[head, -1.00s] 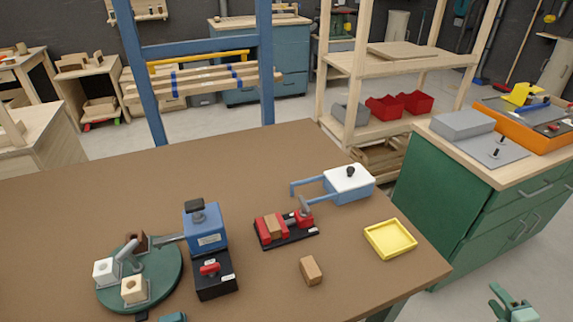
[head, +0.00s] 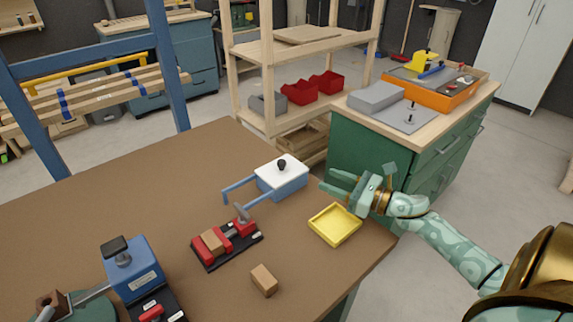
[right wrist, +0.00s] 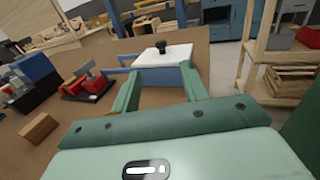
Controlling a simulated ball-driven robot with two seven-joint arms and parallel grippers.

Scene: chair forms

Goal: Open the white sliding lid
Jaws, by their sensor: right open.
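The white sliding lid (head: 280,171) with a black knob (head: 282,163) sits on top of a blue box (head: 290,188) near the table's far right edge. Two blue rails extend from the box to the left. In the right wrist view the white lid (right wrist: 162,57) and its black knob show straight ahead, beyond the fingers. My right gripper (head: 332,184) is open and empty, to the right of the box and apart from it. In the right wrist view its two fingers (right wrist: 163,90) stand wide apart. My left gripper is not in view.
A yellow tray (head: 335,224) lies below my right gripper at the table edge. A red clamp fixture (head: 226,243) and a wooden block (head: 264,280) are nearer. A blue press (head: 132,268) stands at left. A green cabinet (head: 375,150) stands beyond the table.

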